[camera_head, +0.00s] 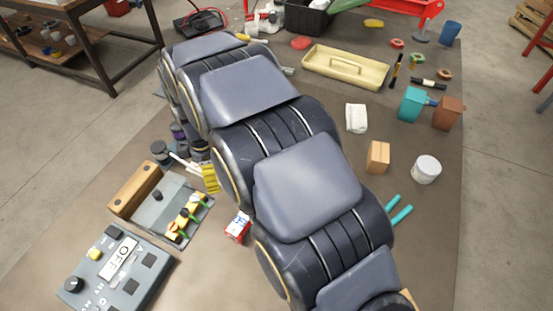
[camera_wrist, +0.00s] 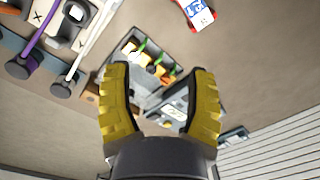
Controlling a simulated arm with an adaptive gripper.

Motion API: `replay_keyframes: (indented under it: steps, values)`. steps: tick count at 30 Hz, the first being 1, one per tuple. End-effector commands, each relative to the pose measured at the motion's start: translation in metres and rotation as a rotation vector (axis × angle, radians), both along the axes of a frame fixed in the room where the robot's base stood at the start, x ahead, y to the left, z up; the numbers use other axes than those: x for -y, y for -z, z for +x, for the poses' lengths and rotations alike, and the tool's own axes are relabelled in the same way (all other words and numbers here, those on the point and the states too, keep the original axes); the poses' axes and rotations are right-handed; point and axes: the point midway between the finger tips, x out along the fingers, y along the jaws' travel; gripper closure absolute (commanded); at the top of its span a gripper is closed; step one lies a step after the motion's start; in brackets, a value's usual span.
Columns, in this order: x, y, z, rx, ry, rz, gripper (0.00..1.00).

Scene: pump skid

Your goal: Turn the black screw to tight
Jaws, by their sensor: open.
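A grey fixture (camera_head: 165,212) with a wooden block (camera_head: 135,188) along its left edge lies at the lower left of the head view. A small black knob (camera_head: 158,195) stands on it, possibly the black screw; I cannot tell for sure. A row of small yellow, green and orange parts (camera_head: 184,216) sits along its right side. In the wrist view this row (camera_wrist: 150,62) lies beyond the fingertips. My gripper (camera_wrist: 160,75) is open with nothing visible held between its yellow fingers. In the head view one yellow finger (camera_head: 210,178) shows beside my arm, up and right of the fixture.
A grey control box (camera_head: 117,272) with an OFF display is below the fixture. A red and white small box (camera_head: 238,227) lies to its right. Black-ended rods (camera_head: 162,150) are close behind. A tan tray (camera_head: 346,68) and loose items are beyond my arm, which covers the middle.

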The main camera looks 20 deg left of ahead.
Motion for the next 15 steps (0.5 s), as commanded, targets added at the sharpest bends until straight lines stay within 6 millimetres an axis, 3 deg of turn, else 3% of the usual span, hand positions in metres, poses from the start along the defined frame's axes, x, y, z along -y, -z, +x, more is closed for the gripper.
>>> replay_keyframes:
  steps: [15]
  values:
    - [0.088, -0.050, 0.028, -0.009, 0.401, -0.023, 0.45]
